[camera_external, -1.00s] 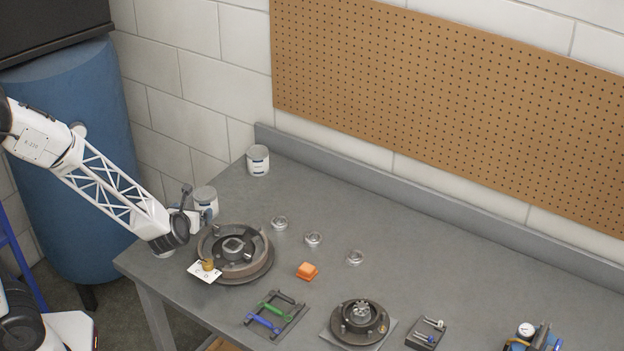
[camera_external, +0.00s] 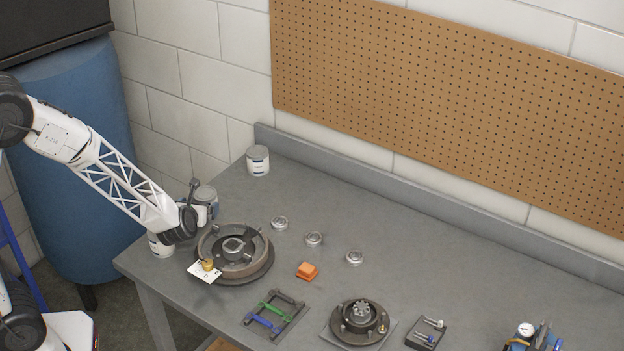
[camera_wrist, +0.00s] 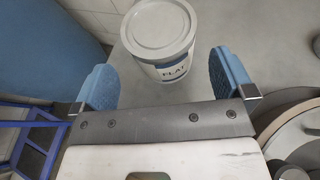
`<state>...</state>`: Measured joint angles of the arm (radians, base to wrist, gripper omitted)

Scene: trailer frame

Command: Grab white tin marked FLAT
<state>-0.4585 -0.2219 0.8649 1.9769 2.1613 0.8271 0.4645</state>
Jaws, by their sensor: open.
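The white tin marked FLAT (camera_wrist: 160,38) stands upright with its lid on, label facing me, in the wrist view. My gripper (camera_wrist: 163,78) is open, its blue fingers on either side of the view. The tin is ahead of the palm, between the finger lines, and nothing is gripped. In the external view it appears to be the tin (camera_external: 206,192) at the table's left end, partly hidden by my gripper. Whether a finger touches it cannot be told.
Another tin (camera_external: 161,246) stands at the left table edge, and one (camera_external: 258,160) at the back. A brake drum (camera_external: 262,262) with a white card (camera_external: 205,273) sits close right of my wrist.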

